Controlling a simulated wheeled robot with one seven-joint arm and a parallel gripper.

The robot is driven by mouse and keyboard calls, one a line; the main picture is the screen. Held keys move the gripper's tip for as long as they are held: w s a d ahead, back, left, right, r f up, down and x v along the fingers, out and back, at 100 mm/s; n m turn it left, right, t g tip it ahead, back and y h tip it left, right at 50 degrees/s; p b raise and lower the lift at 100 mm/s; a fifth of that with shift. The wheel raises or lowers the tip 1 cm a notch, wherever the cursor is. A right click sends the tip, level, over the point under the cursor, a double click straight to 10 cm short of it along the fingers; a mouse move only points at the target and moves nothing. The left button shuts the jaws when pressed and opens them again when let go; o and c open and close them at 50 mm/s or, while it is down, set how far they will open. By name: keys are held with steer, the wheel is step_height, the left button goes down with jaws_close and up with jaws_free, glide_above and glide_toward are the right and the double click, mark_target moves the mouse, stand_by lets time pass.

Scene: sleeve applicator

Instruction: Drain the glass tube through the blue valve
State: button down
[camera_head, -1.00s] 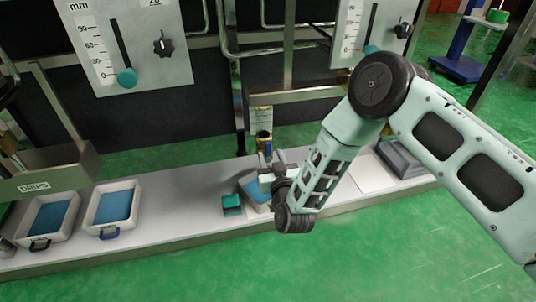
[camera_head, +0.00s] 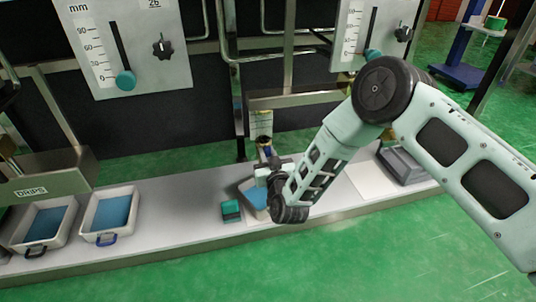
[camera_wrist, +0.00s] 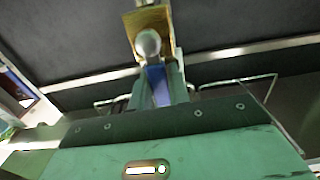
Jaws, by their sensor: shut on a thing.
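The glass tube (camera_head: 261,124) stands upright, with a pale label behind or on it, under the middle of the metal frame. A brass fitting (camera_head: 263,141) is at its lower end; brass also shows at the top of the wrist view (camera_wrist: 131,22). The blue valve handle (camera_wrist: 157,84) hangs below the brass, between the fingers in the wrist view. My gripper (camera_head: 267,163) is just below the fitting, shut on the blue handle. The handle is largely hidden by my gripper in the head view. The liquid level in the tube is too small to tell.
A tray with blue inside (camera_head: 250,187) sits below my gripper, partly hidden by my arm. A small teal box (camera_head: 231,211) is beside it. Two white trays (camera_head: 136,205) stand at the left. A gauge panel (camera_head: 165,73) and metal frame rise behind the bench.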

steer(key=shift+s+a+r+n+p, duration=0.15)
steer(key=shift+a+n+p, duration=0.25)
steer(key=shift+n+p, duration=0.4)
steer(key=shift+a+f+n, duration=0.1)
steer(key=shift+f+n, duration=0.15)
steer(key=shift+n, duration=0.35)
steer(key=c, duration=1.3)
jaws_free()
steer(key=p+v, duration=0.5)
steer(key=v, duration=1.2)
steer(key=shift+s+r+p, duration=0.1)
steer(key=shift+s+p, duration=0.15)
steer(key=shift+p, duration=0.1)
steer(key=shift+c, duration=0.4)
